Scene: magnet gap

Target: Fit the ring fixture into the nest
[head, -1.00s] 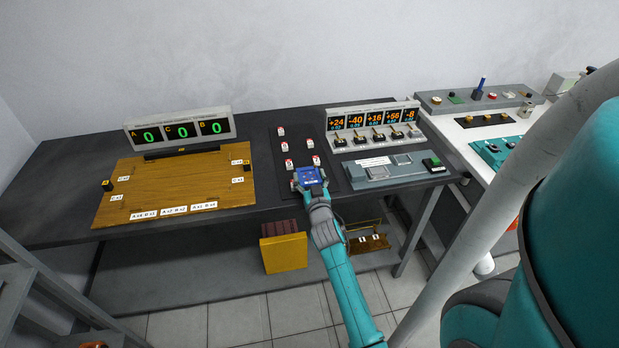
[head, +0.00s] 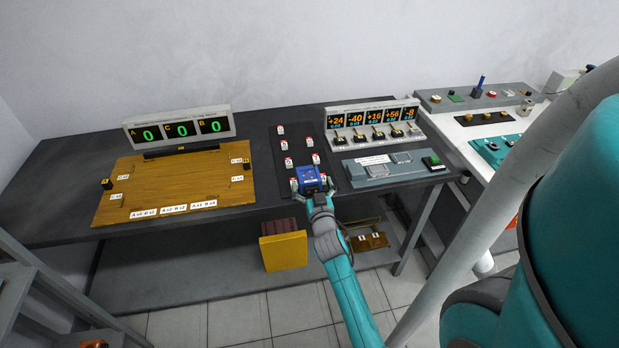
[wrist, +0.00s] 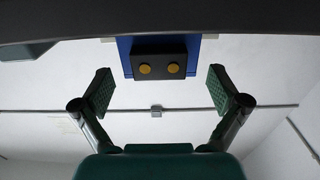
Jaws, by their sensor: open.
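A blue piece (head: 309,175) is at the front edge of the dark mat, at the end of my arm. In the wrist view it shows as a blue plate (wrist: 124,46) behind a black block (wrist: 158,67) with two gold dots. My gripper (head: 310,185) is open, its fingers on either side of this piece. In the wrist view the fingers of my gripper (wrist: 161,88) stand apart, with visible gaps to the block. I cannot tell whether the blue piece is the ring fixture. No nest can be clearly identified.
Several small red-and-white labelled pieces stand on the dark mat (head: 299,148). A wooden board (head: 170,182) lies at left. A switch panel (head: 376,136) and a grey box (head: 385,170) stand at right. A yellow bin (head: 284,251) is below the table edge.

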